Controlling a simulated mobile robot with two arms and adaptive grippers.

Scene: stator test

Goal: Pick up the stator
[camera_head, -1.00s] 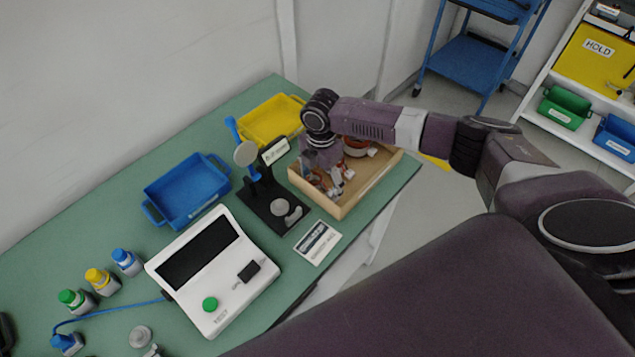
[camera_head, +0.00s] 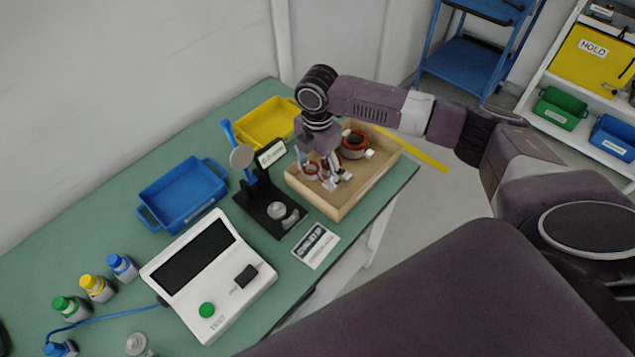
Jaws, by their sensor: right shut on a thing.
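A wooden tray (camera_head: 375,186) on the green table holds stators with copper-red windings. One stator (camera_head: 354,144) sits in its far part, apart from the fingers. My right gripper (camera_head: 328,181) points down over the left part of the tray and is shut on a stator (camera_head: 311,170), which the fingers and wrist partly hide. How far the held stator is off the tray floor is hard to tell. My left gripper is not in view.
A black test stand (camera_head: 268,205) with a blue lever is close left of the tray. A white tester (camera_head: 210,278), a blue bin (camera_head: 183,193), a yellow bin (camera_head: 268,122) and small bottles (camera_head: 97,288) share the table. A small card (camera_head: 316,246) lies in front.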

